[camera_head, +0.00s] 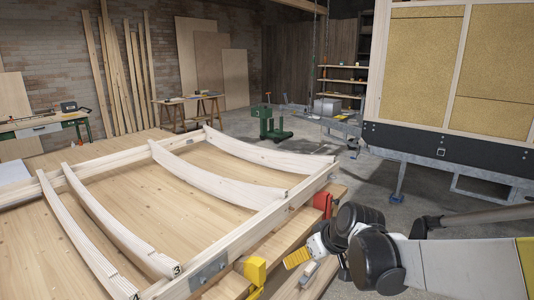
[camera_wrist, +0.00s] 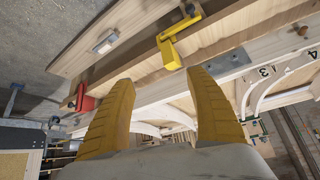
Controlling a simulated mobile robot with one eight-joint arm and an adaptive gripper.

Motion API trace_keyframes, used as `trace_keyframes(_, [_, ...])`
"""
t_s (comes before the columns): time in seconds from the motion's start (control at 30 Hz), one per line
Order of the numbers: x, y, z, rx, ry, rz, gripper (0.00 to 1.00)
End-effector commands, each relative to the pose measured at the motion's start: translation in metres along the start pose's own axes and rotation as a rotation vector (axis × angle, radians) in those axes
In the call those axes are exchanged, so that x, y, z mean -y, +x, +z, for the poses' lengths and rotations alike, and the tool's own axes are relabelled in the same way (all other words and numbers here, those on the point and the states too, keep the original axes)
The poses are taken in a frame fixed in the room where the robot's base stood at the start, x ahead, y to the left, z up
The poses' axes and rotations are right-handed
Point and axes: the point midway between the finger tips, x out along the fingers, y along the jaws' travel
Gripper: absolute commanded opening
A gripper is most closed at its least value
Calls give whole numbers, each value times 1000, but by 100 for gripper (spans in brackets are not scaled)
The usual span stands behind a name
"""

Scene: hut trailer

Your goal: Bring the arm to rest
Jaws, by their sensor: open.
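My gripper (camera_head: 296,259) is at the lower right of the head view, by the right edge of the wooden workbench (camera_head: 165,208). Its yellow fingers are spread apart with nothing between them. In the wrist view my gripper (camera_wrist: 160,108) shows the same two yellow fingers, well apart and empty. My arm reaches in from the right edge of the head view, with black joints and a light grey link. The wrist view looks tilted across the bench edge.
A wooden frame with curved ribs (camera_head: 240,148) lies on the bench. A yellow clamp (camera_head: 254,271) and a red clamp (camera_head: 323,202) sit along its near edge, close to my gripper. A trailer wall frame (camera_head: 455,70) stands at right. Grey floor is open behind the bench.

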Motion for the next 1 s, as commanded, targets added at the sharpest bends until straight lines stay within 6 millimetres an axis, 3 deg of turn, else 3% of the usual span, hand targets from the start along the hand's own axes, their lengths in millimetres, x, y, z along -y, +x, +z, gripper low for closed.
trace_keyframes(0.03, [4, -25, 11, 7, 32, 27, 65])
trace_keyframes(0.2, [16, -93, 53, 24, 151, 122, 65])
trace_keyframes(0.4, [30, -149, 116, 24, 283, 233, 65])
trace_keyframes(0.53, [35, -168, 151, 16, 350, 289, 65])
trace_keyframes(0.67, [38, -177, 172, 10, 389, 321, 65])
trace_keyframes(1.0, [38, -179, 179, 7, 401, 334, 65])
